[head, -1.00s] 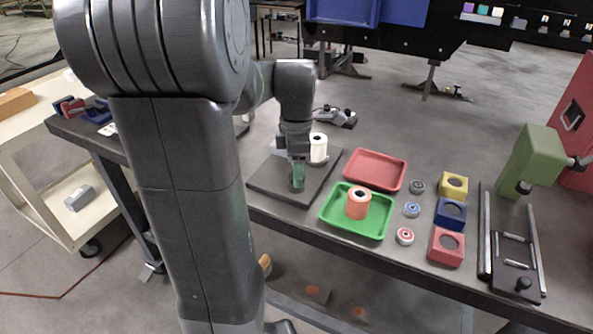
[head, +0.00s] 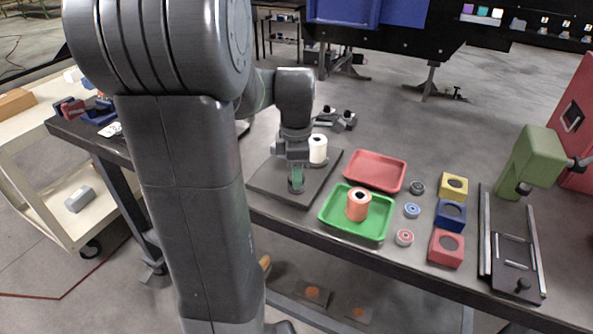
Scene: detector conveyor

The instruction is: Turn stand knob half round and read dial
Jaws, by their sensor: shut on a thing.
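My gripper (head: 296,180) points straight down over the dark square plate of the stand (head: 264,182) at the left part of the bench. Its green-tinted fingers are close together around a small dark round piece low on the plate, which looks like the stand knob (head: 296,188). The fingers cover most of it, so its turn cannot be read. A white cylinder (head: 318,150) stands upright on the plate just behind and right of my gripper. No dial face can be made out.
Right of the plate are a green tray (head: 337,222) with an orange cylinder (head: 358,204) in it and a red tray (head: 375,171). Further right are small round parts, colored blocks (head: 450,213) and a green press (head: 530,160). A cream cart (head: 30,160) stands at left.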

